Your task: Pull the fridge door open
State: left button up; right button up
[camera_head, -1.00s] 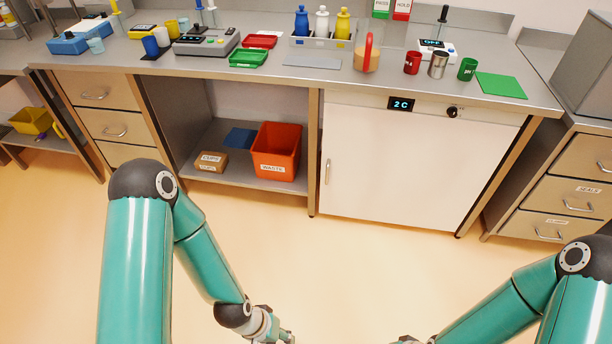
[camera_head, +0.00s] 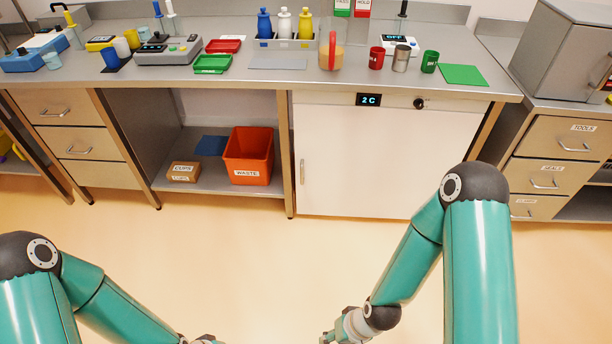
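The fridge (camera_head: 370,155) is a white-fronted unit under the bench, with a "2 C" display (camera_head: 368,100) and a black knob (camera_head: 419,103) above its door. The door is shut. Its vertical metal handle (camera_head: 302,172) is at the door's left edge. My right gripper (camera_head: 326,338) is at the bottom of the view, below and apart from the handle. My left gripper (camera_head: 212,341) is at the bottom edge, left of the right one, partly cut off. Neither gripper touches the fridge. The fingers are too small or cropped to read.
Open floor (camera_head: 250,260) lies before the fridge. Left of it, a shelf holds an orange waste bin (camera_head: 249,156) and a cups box (camera_head: 183,171). Drawers (camera_head: 560,146) stand at the right. The bench top (camera_head: 290,75) carries bottles, trays and cups.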

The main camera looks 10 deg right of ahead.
aim_at(351, 161)
jog(key=u, duration=0.1)
jog(key=i, duration=1)
jog(key=z, duration=0.1)
